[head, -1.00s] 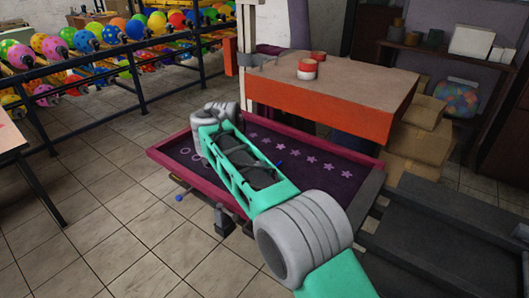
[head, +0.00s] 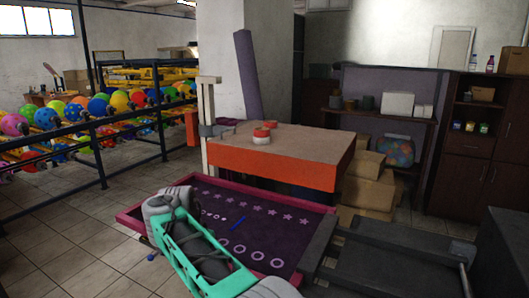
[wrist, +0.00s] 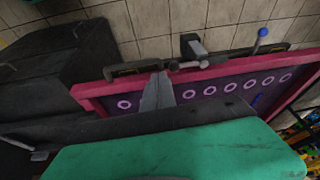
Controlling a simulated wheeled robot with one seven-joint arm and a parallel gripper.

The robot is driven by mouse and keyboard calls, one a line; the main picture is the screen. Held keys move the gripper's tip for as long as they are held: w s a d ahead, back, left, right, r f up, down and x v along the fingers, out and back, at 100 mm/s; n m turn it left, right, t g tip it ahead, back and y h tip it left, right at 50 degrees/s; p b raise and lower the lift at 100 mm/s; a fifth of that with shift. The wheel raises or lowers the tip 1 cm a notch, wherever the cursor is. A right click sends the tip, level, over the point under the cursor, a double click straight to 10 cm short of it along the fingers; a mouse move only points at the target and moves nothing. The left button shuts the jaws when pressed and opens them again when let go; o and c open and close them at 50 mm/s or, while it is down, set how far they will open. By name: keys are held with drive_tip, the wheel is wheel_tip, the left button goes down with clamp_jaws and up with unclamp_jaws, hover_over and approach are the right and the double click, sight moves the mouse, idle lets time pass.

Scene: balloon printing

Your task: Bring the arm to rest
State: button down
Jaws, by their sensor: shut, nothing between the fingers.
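My arm (head: 195,245), with green links and grey joints, is bent over the near left side of a printing tray in the head view. My gripper is hidden there. In the wrist view, my gripper (wrist: 157,93) shows as grey fingers together, with nothing between them, in front of the tray's magenta rim. The tray (head: 312,208) has a magenta frame and a dark purple bed with rows of stars and rings. It also shows in the wrist view (wrist: 98,88). Whether the fingers touch the rim, I cannot tell.
An orange-sided table (head: 270,165) with red-and-white round tubs (head: 262,132) stands behind the tray. Dark rails (head: 390,262) lie at right. Boxes (head: 368,185) are stacked behind. A balloon rack (head: 100,140) stands at left. Tiled floor (head: 60,230) is free at left.

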drive_tip(key=s+f+n+g, duration=0.1)
drive_tip(key=s+f+n, duration=0.3)
drive_tip(key=f+n, duration=0.55)
drive_tip(key=s+d+f+g+h, duration=0.1)
drive_tip(key=s+d+f, duration=0.2)
drive_tip(key=s, duration=0.2)
drive_tip(key=s+d+f+g, duration=0.1)
drive_tip(key=s+d+f, duration=0.2)
drive_tip(key=s+d, duration=0.15)
drive_tip(key=s+d+r+m+g+y, duration=0.15)
drive_tip(key=s+d+r, duration=0.25)
drive_tip(key=s+d, duration=1.15)
drive_tip(key=w+d+r+m+t, duration=0.2)
drive_tip(key=d+r+m+t, duration=0.1)
drive_tip(key=d+r, duration=0.5)
drive_tip(key=shift+w+d+r+t, duration=0.4)
drive_tip(key=shift+d+t, duration=0.05)
drive_tip(key=shift+d, duration=0.5)
